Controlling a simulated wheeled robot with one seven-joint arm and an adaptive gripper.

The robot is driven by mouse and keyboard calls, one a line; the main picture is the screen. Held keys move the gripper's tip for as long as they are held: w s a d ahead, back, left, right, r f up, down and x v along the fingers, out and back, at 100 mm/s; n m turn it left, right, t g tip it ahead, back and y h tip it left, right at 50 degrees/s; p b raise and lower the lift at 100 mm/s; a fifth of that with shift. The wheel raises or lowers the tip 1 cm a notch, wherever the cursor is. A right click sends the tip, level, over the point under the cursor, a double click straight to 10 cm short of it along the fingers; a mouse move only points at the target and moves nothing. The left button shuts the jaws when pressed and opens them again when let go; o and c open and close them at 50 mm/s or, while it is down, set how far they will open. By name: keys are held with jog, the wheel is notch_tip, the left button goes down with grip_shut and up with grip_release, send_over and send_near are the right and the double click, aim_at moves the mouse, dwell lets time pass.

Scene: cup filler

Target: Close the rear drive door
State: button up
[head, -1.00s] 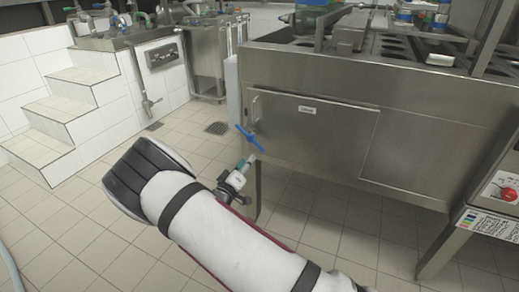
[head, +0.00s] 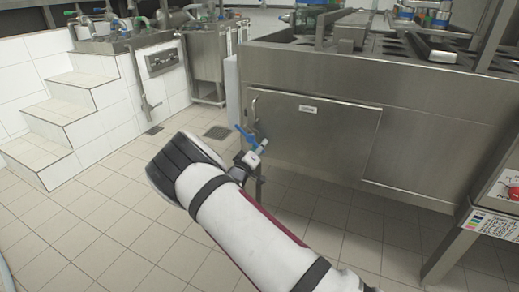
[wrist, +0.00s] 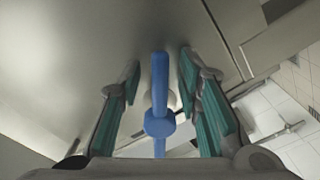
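The steel door panel (head: 318,138) with a small white label is in the front of the steel machine in the head view. It looks almost flush with the machine, but I cannot tell whether it is fully shut. A blue handle (head: 247,138) sits by its lower left corner, below a thin upright metal handle (head: 254,106). My gripper (head: 261,150) is right at the blue handle. In the wrist view, my gripper (wrist: 160,85) is open, with its green-padded fingers on either side of the blue handle (wrist: 160,120), apart from it.
The machine's legs and underside are below the door. A steel stand with a red knob (head: 514,192) is at the right. White tiled steps (head: 60,120) and steel sinks are at the back left. The tiled floor (head: 100,230) at the left is clear.

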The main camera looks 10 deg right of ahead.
grip_shut()
jog(key=shift+w+a+f+m+b, duration=0.15)
jog(key=shift+f+m+b, duration=0.1)
jog(key=shift+m+b, duration=0.35)
jog(key=shift+w+a+f+m+b, duration=0.1)
jog(key=shift+f+m+b, duration=0.15)
jog(key=shift+m+b, duration=0.3)
jog(key=shift+w+a+f+m+b, duration=0.1)
jog(key=shift+a+m+b, duration=0.25)
jog(key=shift+m, duration=0.5)
jog(key=shift+d, duration=0.1)
